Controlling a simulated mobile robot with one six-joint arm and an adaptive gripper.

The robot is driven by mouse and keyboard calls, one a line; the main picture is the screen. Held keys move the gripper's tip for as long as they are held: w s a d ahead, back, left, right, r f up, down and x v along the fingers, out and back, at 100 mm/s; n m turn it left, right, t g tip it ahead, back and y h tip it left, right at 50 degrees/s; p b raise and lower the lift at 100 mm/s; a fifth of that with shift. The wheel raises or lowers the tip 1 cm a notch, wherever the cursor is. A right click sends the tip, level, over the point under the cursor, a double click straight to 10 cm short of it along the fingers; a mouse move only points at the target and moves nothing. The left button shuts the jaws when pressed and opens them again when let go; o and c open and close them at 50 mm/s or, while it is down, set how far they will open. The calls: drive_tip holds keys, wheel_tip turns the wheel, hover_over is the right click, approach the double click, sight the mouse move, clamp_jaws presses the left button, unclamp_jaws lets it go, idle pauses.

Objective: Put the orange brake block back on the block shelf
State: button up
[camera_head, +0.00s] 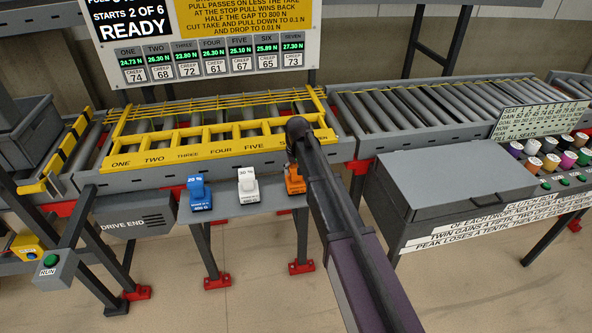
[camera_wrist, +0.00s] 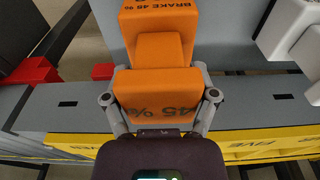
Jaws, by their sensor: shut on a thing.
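The orange brake block (camera_head: 294,181), marked 45 %, is at the right end of the block shelf (camera_head: 222,211). My gripper (camera_head: 292,160) is shut on it from above, partly hidden by my arm. In the wrist view the orange block (camera_wrist: 158,45) stands between my two fingers (camera_wrist: 160,98), one on each side. I cannot tell whether its base touches the shelf or hangs just over it. The blue 20 % block (camera_head: 199,193) and the white 30 % block (camera_head: 247,186) stand on the shelf to its left.
The yellow-framed roller conveyor (camera_head: 210,137) with numbered lanes runs just behind and above the shelf. A grey lidded box (camera_head: 455,183) stands to the right of my arm. A drive-end housing (camera_head: 135,219) and a RUN button box (camera_head: 52,264) are at left.

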drive_tip(key=shift+f+b, duration=0.45)
drive_tip(key=shift+f, duration=0.05)
drive_tip(key=o, duration=1.2)
drive_tip(key=shift+r, duration=0.1)
wheel_tip(320, 180, up, 9)
drive_tip(key=p, duration=0.9)
idle(0.5)
drive_tip(key=s+d+m+g, duration=0.1)
drive_tip(key=s+d+m, duration=0.2)
drive_tip(key=s+d, duration=2)
drive_tip(key=s, duration=0.3)
